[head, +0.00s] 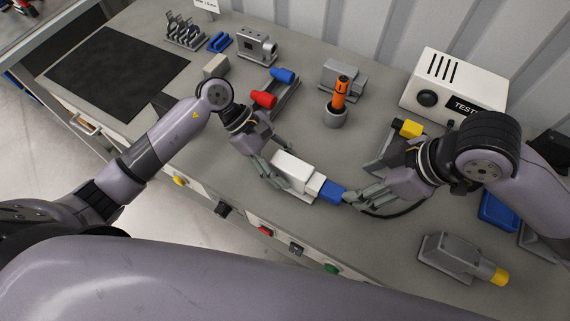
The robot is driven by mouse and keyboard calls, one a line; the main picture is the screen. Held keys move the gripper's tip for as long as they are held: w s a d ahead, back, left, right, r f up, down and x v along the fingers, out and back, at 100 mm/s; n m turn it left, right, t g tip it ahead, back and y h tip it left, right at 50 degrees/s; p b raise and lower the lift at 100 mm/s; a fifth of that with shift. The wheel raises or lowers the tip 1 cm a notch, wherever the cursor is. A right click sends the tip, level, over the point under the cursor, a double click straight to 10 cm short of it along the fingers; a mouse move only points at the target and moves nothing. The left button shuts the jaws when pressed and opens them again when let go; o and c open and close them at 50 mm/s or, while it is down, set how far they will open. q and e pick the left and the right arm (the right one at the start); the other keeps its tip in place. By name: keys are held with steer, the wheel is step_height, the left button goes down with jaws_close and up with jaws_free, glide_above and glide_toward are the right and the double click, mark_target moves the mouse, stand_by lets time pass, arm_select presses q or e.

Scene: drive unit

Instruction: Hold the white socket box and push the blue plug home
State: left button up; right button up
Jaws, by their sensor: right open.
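The white socket box (296,172) lies on the bench near its front edge, with a narrower end on its right. My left gripper (277,168) is at the box's left part, one finger along its front side and one behind, and looks shut on it. The blue plug (331,192) is at the box's right end, in line with it. Whether a gap is left between them is too small to tell. My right gripper (350,197) is open, its fingertips just right of the plug. A dark cable (400,213) runs right from beneath that gripper, partly hidden.
Behind stand a grey cup with an orange screwdriver (340,92), a grey holder with red and blue connectors (284,98) and a white tester box (455,87). A grey block with a yellow end (460,258) lies at front right. A black mat (115,70) is at left.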

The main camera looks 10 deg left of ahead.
arm_select(q)
steer(key=shift+o, duration=0.7)
steer(key=shift+r, duration=0.1)
steer(key=v, duration=1.1)
steer(key=shift+a+r, duration=0.25)
steer(key=shift+a, duration=0.05)
